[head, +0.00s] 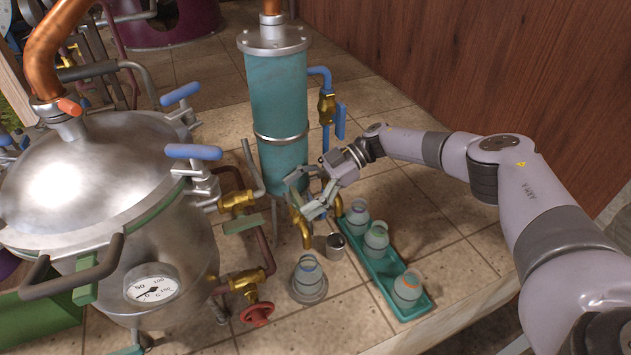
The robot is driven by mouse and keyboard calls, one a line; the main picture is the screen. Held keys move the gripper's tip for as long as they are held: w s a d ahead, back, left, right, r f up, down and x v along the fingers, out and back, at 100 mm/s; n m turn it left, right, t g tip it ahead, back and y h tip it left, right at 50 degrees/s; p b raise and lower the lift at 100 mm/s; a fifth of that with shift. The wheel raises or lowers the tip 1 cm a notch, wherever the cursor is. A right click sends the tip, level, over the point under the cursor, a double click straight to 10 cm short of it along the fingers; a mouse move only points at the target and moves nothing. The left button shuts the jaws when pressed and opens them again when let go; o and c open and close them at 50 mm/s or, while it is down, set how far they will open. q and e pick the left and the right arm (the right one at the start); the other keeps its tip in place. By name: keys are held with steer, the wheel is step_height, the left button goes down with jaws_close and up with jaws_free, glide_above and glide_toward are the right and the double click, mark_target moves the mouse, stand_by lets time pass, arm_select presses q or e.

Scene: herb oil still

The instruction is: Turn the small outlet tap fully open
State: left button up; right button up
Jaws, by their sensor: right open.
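A brass outlet tap (305,235) with a downturned spout sits low at the front of the upright teal cylinder (277,100). My right gripper (300,196) reaches in from the right, with its fingers open around the top of this tap. The fingers hide the tap's handle, so I cannot tell its position or whether they touch it. A glass jar (308,272) stands on a round base just below and in front of the spout. My left gripper is not in view.
A small metal cup (335,246) stands right of the spout. A teal tray (375,268) holds three jars beside it. A large steel still (100,190) with blue-handled clamps fills the left. A red valve wheel (257,314) is low in front. A blue-handled valve (327,107) is higher up.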

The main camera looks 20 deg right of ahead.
steer(key=v, duration=1.1)
steer(key=shift+c, duration=0.4)
stand_by(0.7)
